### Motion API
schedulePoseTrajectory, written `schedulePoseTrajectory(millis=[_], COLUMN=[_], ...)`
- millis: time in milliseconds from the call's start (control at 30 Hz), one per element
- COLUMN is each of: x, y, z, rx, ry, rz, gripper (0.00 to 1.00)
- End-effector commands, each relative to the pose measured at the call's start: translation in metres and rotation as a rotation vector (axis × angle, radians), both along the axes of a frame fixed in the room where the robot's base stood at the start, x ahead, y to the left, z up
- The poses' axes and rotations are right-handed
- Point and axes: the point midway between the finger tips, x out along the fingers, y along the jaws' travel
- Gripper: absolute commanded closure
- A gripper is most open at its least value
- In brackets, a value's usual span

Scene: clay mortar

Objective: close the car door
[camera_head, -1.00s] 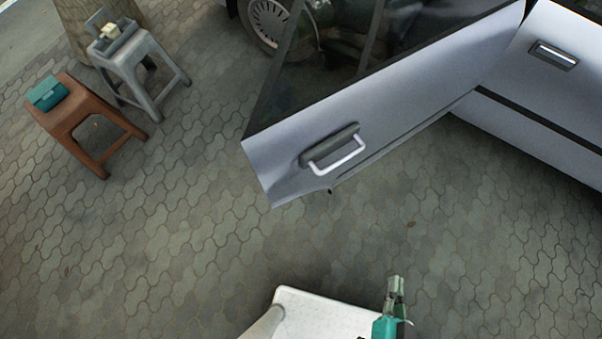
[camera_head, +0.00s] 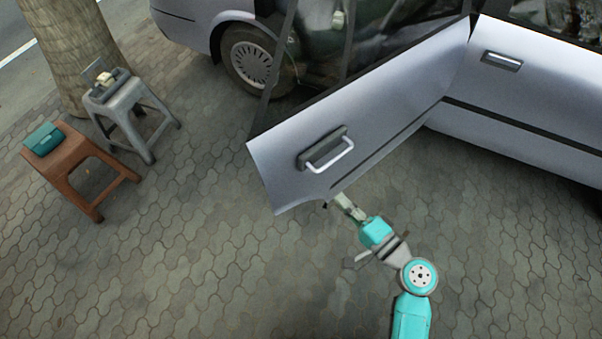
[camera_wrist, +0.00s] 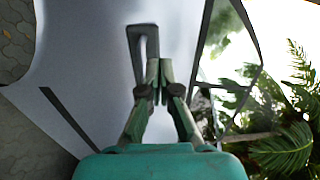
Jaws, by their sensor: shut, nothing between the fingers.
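The silver car door (camera_head: 385,125) stands swung open from the car body (camera_head: 530,85), its hinge side at the upper right. Its outer face, with a bar handle (camera_head: 328,152), is turned toward me in the head view. My gripper (camera_head: 342,200) is at the door's lower edge, below and right of the handle. In the wrist view my gripper (camera_wrist: 159,65) is shut and empty, its tips in front of the pale door panel (camera_wrist: 85,45) and overlapping the lower part of the handle (camera_wrist: 148,38). I cannot tell whether the tips touch the door.
A grey stool (camera_head: 130,95) and a brown stool (camera_head: 72,150) with a teal box (camera_head: 43,138) stand at the left, near a tree trunk (camera_head: 75,40). The paved ground (camera_head: 190,260) at lower left is clear.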

Motion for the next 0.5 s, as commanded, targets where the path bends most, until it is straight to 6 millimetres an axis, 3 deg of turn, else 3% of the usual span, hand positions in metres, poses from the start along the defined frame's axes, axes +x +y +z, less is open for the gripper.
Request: schedulePoseTrajectory(millis=[267, 500], x=[0.013, 0.04], y=[0.011, 0.04], z=[0.008, 0.008], rx=[0.028, 0.027], ry=[-0.009, -0.009], rz=[0.026, 0.028], gripper=[1.0, 1.0])
